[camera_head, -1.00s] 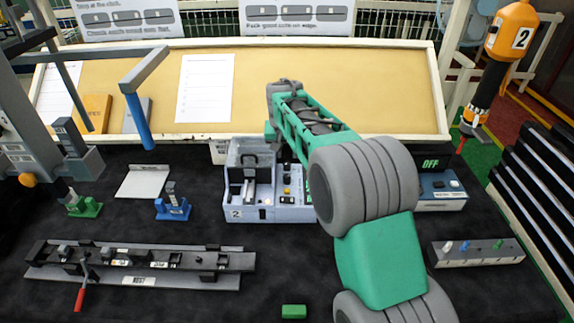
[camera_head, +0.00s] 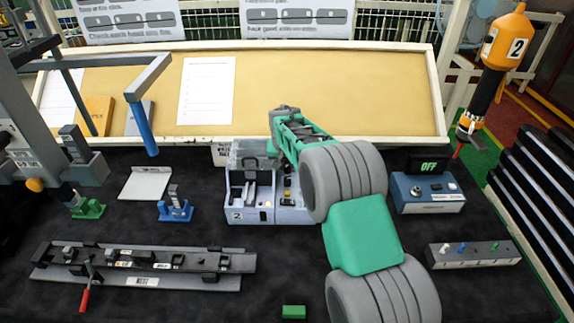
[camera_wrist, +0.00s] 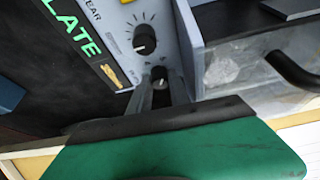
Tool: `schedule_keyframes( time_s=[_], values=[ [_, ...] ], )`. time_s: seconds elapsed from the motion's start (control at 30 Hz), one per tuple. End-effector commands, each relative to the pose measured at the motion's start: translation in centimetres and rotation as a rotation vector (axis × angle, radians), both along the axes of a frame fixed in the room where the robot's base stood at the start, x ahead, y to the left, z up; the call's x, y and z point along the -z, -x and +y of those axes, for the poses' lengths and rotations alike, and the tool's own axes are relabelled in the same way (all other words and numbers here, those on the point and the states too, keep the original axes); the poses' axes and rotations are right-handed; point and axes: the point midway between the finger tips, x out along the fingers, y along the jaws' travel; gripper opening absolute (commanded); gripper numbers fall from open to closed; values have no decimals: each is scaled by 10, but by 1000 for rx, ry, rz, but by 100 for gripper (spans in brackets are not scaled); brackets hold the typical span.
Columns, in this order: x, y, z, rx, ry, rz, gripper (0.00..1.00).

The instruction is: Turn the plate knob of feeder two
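Feeder two, a pale grey-blue unit (camera_head: 236,191) marked "2", stands at the middle of the bench in the head view. My arm covers its right part. In the wrist view its panel (camera_wrist: 118,38) shows a black knob (camera_wrist: 144,40) with a dial scale and a smaller dark knob (camera_wrist: 159,72) below it. A dark display (camera_wrist: 62,50) beside them shows green letters ending in "LATE". My gripper (camera_wrist: 160,80) has its two grey fingers apart, one on each side of the smaller knob. Whether they touch it is unclear. The head view does not clearly show the fingers.
A blue box with an "OFF" display (camera_head: 428,198) stands just right of my arm. A long fixture (camera_head: 140,266) lies at front left, and a grey block with coloured pegs (camera_head: 474,253) at front right. An orange hanging tool (camera_head: 507,32) is at far right.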

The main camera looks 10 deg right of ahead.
Motion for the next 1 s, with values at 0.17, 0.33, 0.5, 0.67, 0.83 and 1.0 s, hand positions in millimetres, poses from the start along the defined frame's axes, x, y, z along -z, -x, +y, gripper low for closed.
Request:
schedule_keyframes(
  time_s=[0.17,0.33,0.5,0.67,0.83,1.0],
  values=[
    [0,0,0,0,0,0,4],
    [0,0,0,0,0,0,0],
    [0,0,0,-1,0,0,0],
    [0,0,0,-15,0,0,0],
    [2,0,-1,-69,0,0,0],
    [2,0,-2,-174,0,-1,0]
  ],
)
